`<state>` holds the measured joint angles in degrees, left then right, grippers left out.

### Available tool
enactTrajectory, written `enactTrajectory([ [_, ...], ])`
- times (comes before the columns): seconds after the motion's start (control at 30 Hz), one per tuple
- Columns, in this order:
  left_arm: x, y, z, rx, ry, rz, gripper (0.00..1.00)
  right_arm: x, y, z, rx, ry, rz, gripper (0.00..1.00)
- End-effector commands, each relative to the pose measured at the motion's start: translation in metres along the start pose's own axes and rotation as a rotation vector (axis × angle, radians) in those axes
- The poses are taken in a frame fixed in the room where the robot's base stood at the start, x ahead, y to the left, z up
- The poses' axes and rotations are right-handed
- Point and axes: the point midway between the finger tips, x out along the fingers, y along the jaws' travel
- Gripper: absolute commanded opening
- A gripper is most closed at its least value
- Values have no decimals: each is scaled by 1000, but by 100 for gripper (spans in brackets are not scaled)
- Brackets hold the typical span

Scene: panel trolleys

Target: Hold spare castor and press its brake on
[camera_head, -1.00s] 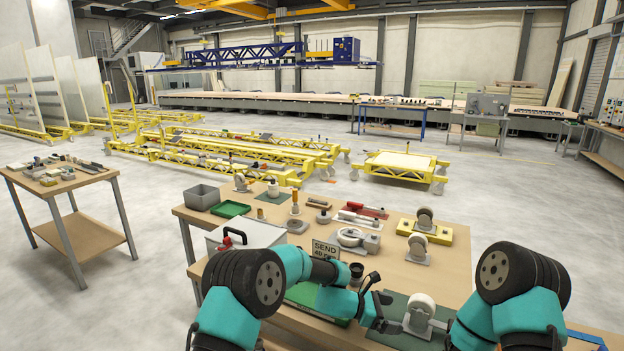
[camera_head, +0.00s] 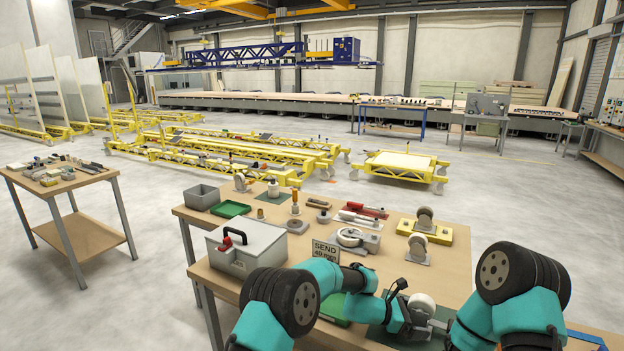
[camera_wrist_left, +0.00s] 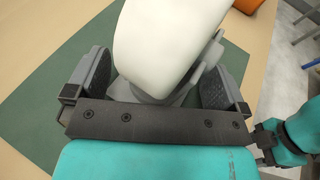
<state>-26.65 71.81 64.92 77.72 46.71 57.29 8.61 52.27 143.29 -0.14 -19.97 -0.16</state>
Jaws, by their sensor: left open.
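The castor (camera_head: 421,304) with a white wheel and grey fork stands on the dark green mat (camera_head: 378,338) at the near side of the bench. My left gripper (camera_head: 405,297) is at its left side. In the left wrist view, its two dark finger pads (camera_wrist_left: 155,85) are apart, one on each side of the castor (camera_wrist_left: 165,40). The grey fork shows beside the wheel; I cannot tell whether the pads touch it. The brake lever cannot be made out clearly. Part of my right arm shows at the right, but its fingertips are not clearly visible.
Bare wood lies right of these.

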Motion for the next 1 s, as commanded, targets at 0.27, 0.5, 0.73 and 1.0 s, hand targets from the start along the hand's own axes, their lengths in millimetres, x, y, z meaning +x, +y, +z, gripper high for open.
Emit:
enactTrajectory([
  [0.27, 0, 0, 0, 0, 0, 0, 85, 0, 0, 0, 0, 0, 0, 53],
  [0.5, 0, 0, 0, 0, 0, 0, 62, 0, 0, 0, 0, 0, 0, 53],
  [0.73, 0, 0, 0, 0, 0, 0, 60, 0, 0, 0, 0, 0, 0, 53],
  [1.0, 0, 0, 0, 0, 0, 0, 45, 0, 0, 0, 0, 0, 0, 53],
])
